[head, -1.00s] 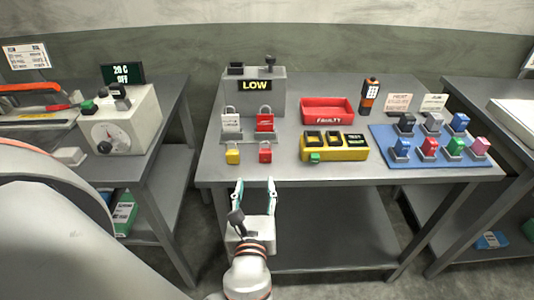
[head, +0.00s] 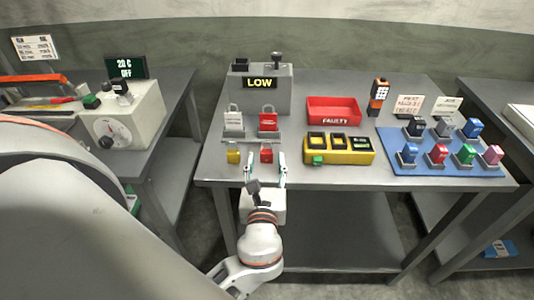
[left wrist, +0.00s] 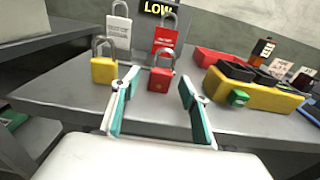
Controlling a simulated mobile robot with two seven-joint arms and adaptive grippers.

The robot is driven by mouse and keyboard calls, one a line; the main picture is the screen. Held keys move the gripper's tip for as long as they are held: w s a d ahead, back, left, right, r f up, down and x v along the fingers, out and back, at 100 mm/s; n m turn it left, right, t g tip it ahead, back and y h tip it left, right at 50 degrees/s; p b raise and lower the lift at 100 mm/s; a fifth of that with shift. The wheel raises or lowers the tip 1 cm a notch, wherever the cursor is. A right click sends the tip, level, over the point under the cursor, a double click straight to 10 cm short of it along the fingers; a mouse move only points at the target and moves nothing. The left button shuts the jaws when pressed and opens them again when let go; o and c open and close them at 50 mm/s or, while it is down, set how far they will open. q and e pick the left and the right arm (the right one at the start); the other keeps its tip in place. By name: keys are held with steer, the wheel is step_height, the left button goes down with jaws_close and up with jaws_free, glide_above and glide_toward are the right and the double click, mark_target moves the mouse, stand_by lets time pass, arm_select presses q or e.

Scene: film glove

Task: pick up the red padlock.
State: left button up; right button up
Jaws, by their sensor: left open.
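The red padlock (head: 266,155) stands upright near the front edge of the middle table, just right of a yellow padlock (head: 233,156). In the left wrist view the red padlock (left wrist: 161,79) shows its metal shackle on top. My left gripper (head: 265,169) is open and empty at the table's front edge, pointing at the red padlock. In the left wrist view the padlock appears between the fingers (left wrist: 160,95), a little beyond their tips. My right gripper is not in view.
Behind stand a white padlock (head: 233,123), a red-labelled padlock (head: 268,122) and a grey box reading LOW (head: 262,98). To the right are a yellow block (head: 340,157), a red FAULTY tray (head: 334,121) and a blue mat (head: 465,169) with several padlocks.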

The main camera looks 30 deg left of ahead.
mark_target(267, 156)
arm_select(q)
steer(key=x, duration=0.3)
steer(key=shift+w+r, duration=0.1)
steer(key=shift+w, duration=0.15)
jaws_close()
